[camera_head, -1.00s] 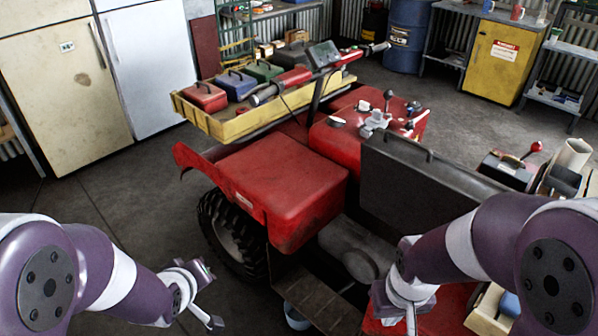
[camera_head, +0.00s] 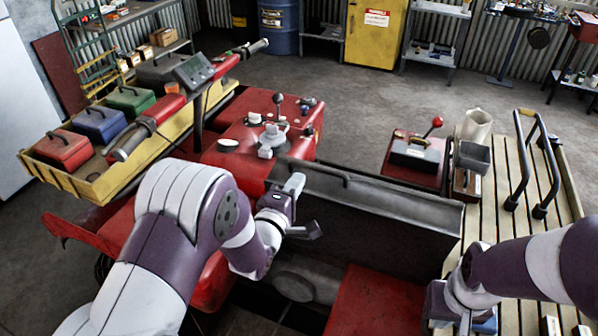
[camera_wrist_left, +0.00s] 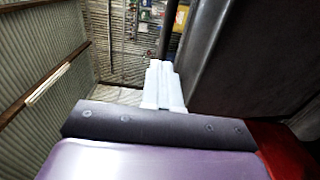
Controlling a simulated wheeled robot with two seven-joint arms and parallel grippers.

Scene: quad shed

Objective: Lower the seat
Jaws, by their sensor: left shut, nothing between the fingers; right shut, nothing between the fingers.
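The seat appears to be the long dark grey panel (camera_head: 385,215), standing raised behind a red surface (camera_head: 370,302) on the red vehicle. My left gripper (camera_head: 295,183) is shut and empty near the panel's left end, close to its top edge; I cannot tell whether they touch. In the left wrist view the closed white fingers (camera_wrist_left: 162,85) point past the dark panel (camera_wrist_left: 250,60) on the right. My left arm hides part of the vehicle. My right gripper (camera_head: 465,324) is shut and empty low at the right, in front of the panel's right end.
A yellow tray (camera_head: 92,187) with colored cases is at the left. A red control box with levers (camera_head: 262,140) stands behind the panel.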

